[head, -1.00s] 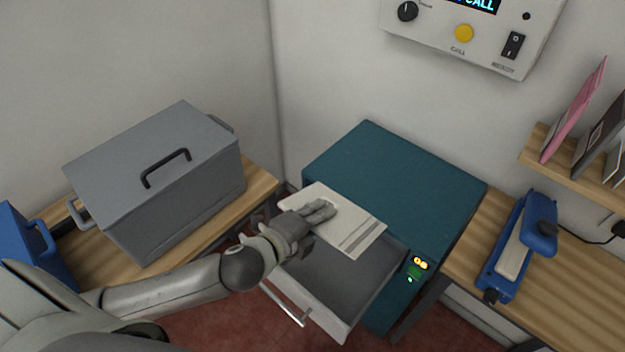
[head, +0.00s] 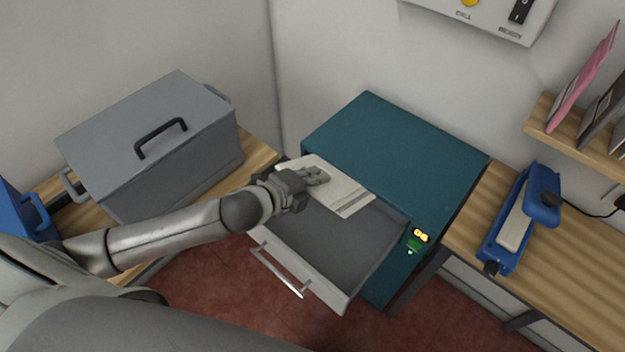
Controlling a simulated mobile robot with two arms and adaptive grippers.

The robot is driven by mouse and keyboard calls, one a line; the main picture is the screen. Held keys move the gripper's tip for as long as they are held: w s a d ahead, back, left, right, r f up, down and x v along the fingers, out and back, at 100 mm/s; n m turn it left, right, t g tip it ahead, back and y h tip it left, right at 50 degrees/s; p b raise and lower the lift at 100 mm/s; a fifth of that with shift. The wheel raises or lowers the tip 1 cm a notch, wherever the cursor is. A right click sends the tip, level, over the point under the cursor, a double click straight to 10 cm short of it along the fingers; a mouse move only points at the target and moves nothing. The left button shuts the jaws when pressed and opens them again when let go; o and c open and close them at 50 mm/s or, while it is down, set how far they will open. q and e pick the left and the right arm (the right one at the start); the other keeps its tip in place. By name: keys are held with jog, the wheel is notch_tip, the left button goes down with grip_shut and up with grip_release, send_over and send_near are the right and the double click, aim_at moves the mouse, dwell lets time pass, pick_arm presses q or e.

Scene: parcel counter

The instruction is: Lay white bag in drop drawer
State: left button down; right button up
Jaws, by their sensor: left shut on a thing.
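The white bag (head: 346,193) is flat and pale, with a grey stripe near its right end. My left gripper (head: 314,177) is shut on the bag near its left part, and its fingers cover some of it. The bag is over the rear part of the open drop drawer (head: 345,247), beside the teal cabinet. I cannot tell whether the bag touches the drawer floor. The drawer is pulled out towards me, grey inside, with a metal handle (head: 280,272) on its front. My right gripper is not in view.
A grey lidded box (head: 155,150) stands on the wooden bench at left, near my left arm. The teal cabinet (head: 395,150) has lit indicators (head: 420,236). A blue sealer-like device (head: 522,218) lies on the right bench. The drawer's front part is clear.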

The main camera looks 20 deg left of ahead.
pick_arm(q)
notch_tip(320, 180, down, 12)
jog(key=b, duration=0.8)
jog(key=shift+w+d, duration=0.2)
jog(key=shift+w, duration=0.25)
jog(key=c, duration=1.5)
grip_release()
jog(key=shift+o, duration=0.2)
jog(key=shift+s, duration=0.1)
jog(key=v, duration=1.2)
jog(key=shift+f, duration=0.1)
